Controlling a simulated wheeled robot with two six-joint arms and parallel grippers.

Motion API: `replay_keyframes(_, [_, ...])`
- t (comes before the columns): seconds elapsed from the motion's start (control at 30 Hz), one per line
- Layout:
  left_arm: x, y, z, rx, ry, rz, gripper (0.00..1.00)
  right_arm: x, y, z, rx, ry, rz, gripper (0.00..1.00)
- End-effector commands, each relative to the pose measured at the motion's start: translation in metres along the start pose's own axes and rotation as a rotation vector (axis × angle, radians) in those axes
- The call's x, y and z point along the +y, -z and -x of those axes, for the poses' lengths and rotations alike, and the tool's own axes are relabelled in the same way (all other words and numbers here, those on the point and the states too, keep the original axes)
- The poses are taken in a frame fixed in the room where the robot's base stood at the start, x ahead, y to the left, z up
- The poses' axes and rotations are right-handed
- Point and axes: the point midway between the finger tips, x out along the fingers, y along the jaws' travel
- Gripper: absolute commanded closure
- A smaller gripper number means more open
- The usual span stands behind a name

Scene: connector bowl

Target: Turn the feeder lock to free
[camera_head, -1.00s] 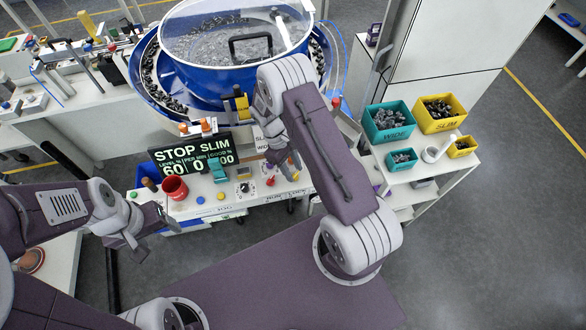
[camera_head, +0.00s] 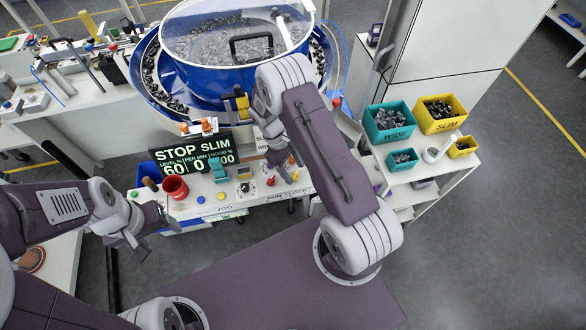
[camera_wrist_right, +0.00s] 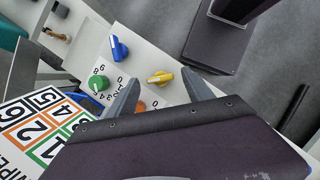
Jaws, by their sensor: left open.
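The control panel (camera_head: 215,200) stands below the bowl in the head view. In the right wrist view I see a blue knob (camera_wrist_right: 119,49), a yellow knob (camera_wrist_right: 160,77), a green knob (camera_wrist_right: 98,83) and part of an orange knob (camera_wrist_right: 141,106). I cannot read which is the feeder lock. My right gripper (camera_wrist_right: 160,80) is open, with the yellow knob showing between its fingertips; I cannot tell whether they touch it. In the head view my right arm partly hides the panel's right end. My left gripper (camera_head: 157,228) is open and empty at the panel's front left.
The blue feeder bowl (camera_head: 190,85) stands behind the panel. A display (camera_head: 193,155) reads STOP SLIM. A red cup (camera_head: 175,188) sits on the panel's left. Teal (camera_head: 387,136) and yellow (camera_head: 439,128) bins stand on a side table. Open floor lies at right.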

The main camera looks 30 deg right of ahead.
Motion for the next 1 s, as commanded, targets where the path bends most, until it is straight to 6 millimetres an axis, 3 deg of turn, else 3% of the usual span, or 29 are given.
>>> replay_keyframes(0.17, [0.000, 0.000, -0.003, 0.000, 0.000, 0.000, 0.33, 0.000, 0.001, 0.005, 0.001, -0.001, -0.001, 0.40])
replay_keyframes(0.43, [0.000, -0.002, -0.017, 0.000, 0.000, 0.000, 0.33, 0.001, 0.002, 0.062, 0.005, -0.003, 0.000, 0.40])
replay_keyframes(0.6, [0.000, -0.002, -0.020, 0.000, 0.000, 0.000, 0.33, 0.000, 0.001, 0.086, 0.002, -0.001, 0.000, 0.40])
replay_keyframes(1.0, [0.000, -0.002, -0.020, 0.000, 0.000, 0.000, 0.33, 0.000, 0.000, 0.091, 0.000, 0.000, 0.000, 0.40])
